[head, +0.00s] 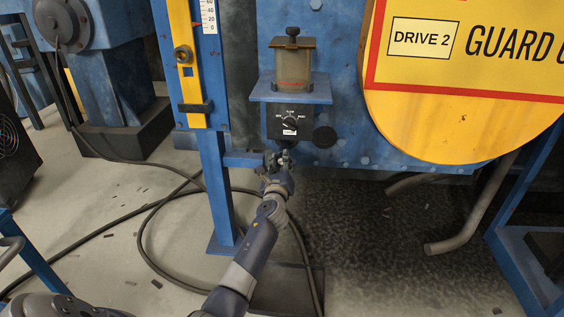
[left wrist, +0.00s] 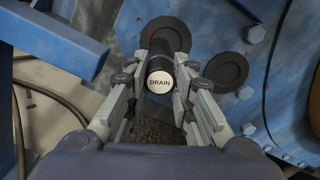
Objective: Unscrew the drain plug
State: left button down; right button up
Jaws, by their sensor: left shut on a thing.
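The drain plug (left wrist: 160,80) shows in the left wrist view as a dark cylinder with a white round face marked "DRAIN". My left gripper (left wrist: 160,90) is shut on it, with one finger on each side. In the head view my left gripper (head: 279,160) is at the blue machine, just below the black selector box, and it hides the plug there. Whether the plug is still seated in its port cannot be told. My right gripper is not in view.
The black selector box (head: 290,122) sits under a shelf with an oil reservoir (head: 294,68). A blue post (head: 215,180) stands close on the left. A yellow guard (head: 450,130) is at right. Cables (head: 145,215) and a dark stain (head: 400,230) cover the floor.

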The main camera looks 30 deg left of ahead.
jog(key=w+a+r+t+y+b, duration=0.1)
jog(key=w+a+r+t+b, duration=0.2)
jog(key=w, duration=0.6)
pick_arm(q)
jog(key=shift+n+p, duration=0.8)
jog(key=shift+n, duration=11.6)
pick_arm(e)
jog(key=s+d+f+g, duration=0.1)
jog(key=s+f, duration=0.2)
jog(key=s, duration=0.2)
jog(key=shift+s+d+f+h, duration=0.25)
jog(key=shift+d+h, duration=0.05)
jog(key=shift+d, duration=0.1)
pick_arm(q)
jog(key=c, duration=1.6)
grip_release()
